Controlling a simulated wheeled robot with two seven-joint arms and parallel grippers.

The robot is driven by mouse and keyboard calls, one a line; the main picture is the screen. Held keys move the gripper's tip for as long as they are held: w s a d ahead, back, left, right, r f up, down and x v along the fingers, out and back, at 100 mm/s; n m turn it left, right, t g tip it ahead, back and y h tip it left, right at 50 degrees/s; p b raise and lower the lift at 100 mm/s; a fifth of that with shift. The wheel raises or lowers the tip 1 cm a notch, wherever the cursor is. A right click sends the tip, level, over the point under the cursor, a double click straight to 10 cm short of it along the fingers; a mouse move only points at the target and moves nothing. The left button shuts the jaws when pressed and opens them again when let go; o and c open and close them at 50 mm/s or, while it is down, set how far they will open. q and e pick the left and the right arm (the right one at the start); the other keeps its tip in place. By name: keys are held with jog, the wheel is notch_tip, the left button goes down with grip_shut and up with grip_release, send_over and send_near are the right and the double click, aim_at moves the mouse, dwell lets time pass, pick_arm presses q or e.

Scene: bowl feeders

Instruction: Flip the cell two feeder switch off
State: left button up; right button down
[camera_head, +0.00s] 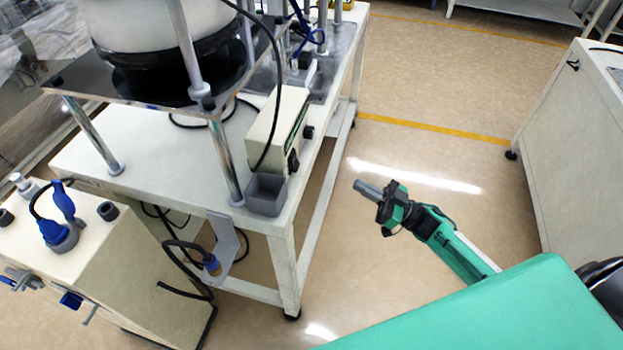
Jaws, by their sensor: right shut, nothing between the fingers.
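A cream feeder control box (272,128) sits on the white table near its right edge, beside a chrome post. Its right face carries a black rocker switch (293,161) low at the near end and a round black knob (308,131) farther back. Which position the switch is in is too small to tell. My right gripper (362,187) is shut and empty, out over the floor to the right of the table. Its fingers point left toward the box, clearly apart from it. My left gripper is not in view.
A grey bin (266,196) stands on the table corner in front of the box. The bowl feeder (160,50) stands on a raised plate behind it. A cream cabinet (100,260) is at lower left. Open floor (430,165) lies between the table and the right-hand cabinet (580,130).

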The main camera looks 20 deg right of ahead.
aim_at(296, 162)
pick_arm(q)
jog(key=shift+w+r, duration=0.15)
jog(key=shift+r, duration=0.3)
pick_arm(e)
jog(key=shift+s+a+r+n+g+y, duration=0.2)
jog(key=shift+r+n+g+y, duration=0.1)
jog(key=shift+r+y, duration=0.15)
jog(key=shift+s+a+r+n+g+y, duration=0.2)
jog(key=shift+r+n+g+y, duration=0.1)
jog(key=shift+r+y, duration=0.1)
jog(key=shift+w, duration=0.1)
